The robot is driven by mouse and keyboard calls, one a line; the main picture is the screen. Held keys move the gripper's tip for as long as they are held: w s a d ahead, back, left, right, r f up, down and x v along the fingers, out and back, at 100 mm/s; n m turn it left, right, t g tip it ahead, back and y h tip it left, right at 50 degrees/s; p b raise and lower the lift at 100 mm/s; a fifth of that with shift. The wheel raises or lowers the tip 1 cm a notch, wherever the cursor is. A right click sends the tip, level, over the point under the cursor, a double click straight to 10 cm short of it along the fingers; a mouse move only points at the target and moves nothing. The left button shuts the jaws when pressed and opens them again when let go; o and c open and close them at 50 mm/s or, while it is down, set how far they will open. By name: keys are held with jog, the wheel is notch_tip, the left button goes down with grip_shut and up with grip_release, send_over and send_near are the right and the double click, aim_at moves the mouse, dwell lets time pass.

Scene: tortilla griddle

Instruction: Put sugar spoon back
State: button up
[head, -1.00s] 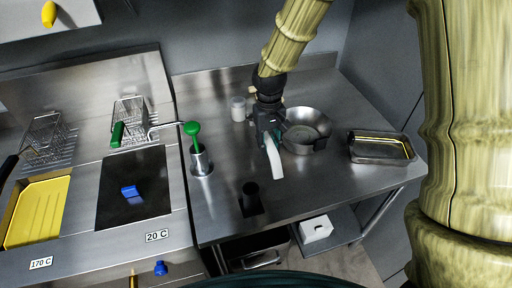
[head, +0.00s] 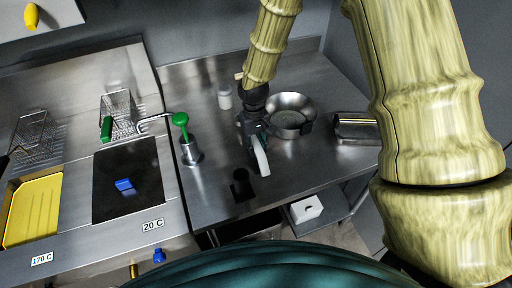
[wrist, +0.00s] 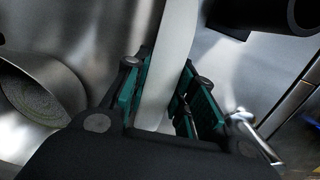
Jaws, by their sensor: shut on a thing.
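My gripper (head: 257,146) is shut on a long, pale, flat piece that I take for the sugar spoon (head: 262,163). In the wrist view the spoon (wrist: 172,62) runs up between the green-padded fingers (wrist: 163,100), and its far end is out of frame. The spoon hangs tilted over the steel counter, in front of the metal bowl (head: 291,101). A small black holder (head: 241,186) stands to the left and nearer the front edge; it appears as a dark tube in the wrist view (wrist: 268,12). The spoon is apart from it.
A steel container with a green-knobbed tool (head: 190,154) stands to the left. A white jar (head: 224,97) is behind my gripper. The fryer unit with baskets fills the left side.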

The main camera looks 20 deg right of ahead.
jog(key=f, duration=0.2)
jog(key=shift+w+f+p, duration=0.3)
jog(key=shift+p, duration=0.05)
jog(key=shift+s, duration=0.2)
jog(key=o, duration=1)
jog(key=shift+w, duration=0.1)
jog(key=shift+w+r+b, duration=0.2)
jog(key=shift+r+b, duration=0.6)
jog(key=shift+r, duration=1.2)
jog(key=shift+w+r+b, duration=0.15)
jog(key=shift+r+b, duration=0.65)
jog(key=shift+r, duration=1.2)
jog(key=shift+w+r+b, duration=0.2)
jog(key=shift+r+b, duration=0.6)
jog(key=shift+r, duration=1.2)
